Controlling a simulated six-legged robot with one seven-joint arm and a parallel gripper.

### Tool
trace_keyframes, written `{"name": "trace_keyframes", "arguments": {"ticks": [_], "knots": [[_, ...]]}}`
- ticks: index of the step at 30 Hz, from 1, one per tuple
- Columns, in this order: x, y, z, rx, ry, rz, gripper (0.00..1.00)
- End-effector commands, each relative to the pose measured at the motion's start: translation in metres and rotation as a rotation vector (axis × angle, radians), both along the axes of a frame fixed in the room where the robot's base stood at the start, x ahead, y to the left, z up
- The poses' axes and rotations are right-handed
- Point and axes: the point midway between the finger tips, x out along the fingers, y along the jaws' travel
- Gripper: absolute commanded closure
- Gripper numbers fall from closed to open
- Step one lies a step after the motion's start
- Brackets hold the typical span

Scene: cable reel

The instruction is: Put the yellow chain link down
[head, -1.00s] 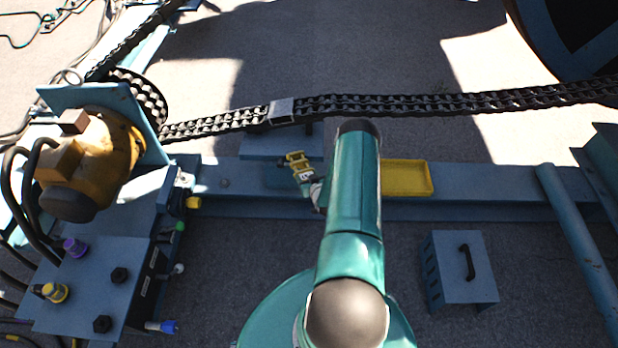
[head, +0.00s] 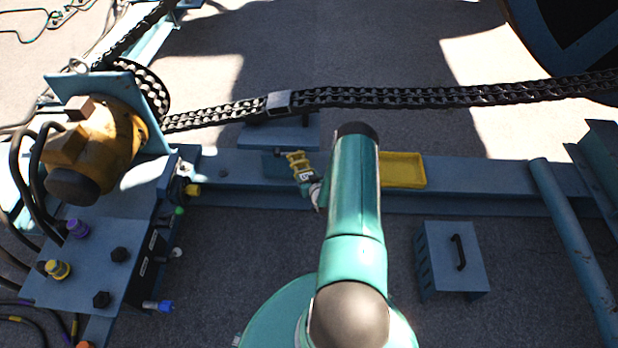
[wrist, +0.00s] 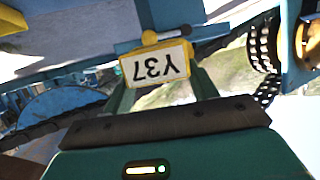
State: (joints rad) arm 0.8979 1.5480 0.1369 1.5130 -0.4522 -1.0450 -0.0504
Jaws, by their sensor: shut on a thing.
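The yellow chain link (head: 298,160) shows in the head view just left of my raised arm, above the blue beam. In the head view my gripper (head: 308,180) is small and partly hidden by my arm. A yellow tray (head: 404,170) lies on the blue beam (head: 460,176) just right of my arm, its left end hidden.
A dark double chain (head: 420,97) runs across behind the beam, through a grey block (head: 279,102). A yellow motor (head: 100,145) and blue valve box (head: 95,260) stand at left. A blue case with a handle (head: 452,262) stands on the floor at right.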

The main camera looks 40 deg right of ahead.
Motion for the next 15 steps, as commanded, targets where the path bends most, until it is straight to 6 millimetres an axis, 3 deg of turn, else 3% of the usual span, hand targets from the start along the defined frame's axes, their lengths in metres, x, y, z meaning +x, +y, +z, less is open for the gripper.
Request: {"name": "trace_keyframes", "arguments": {"ticks": [11, 15], "knots": [[0.006, 0.0, 0.003, -0.001, -0.003, 0.002, 0.84], [0.021, 0.019, 0.02, 0.001, -0.007, 0.027, 0.84]]}}
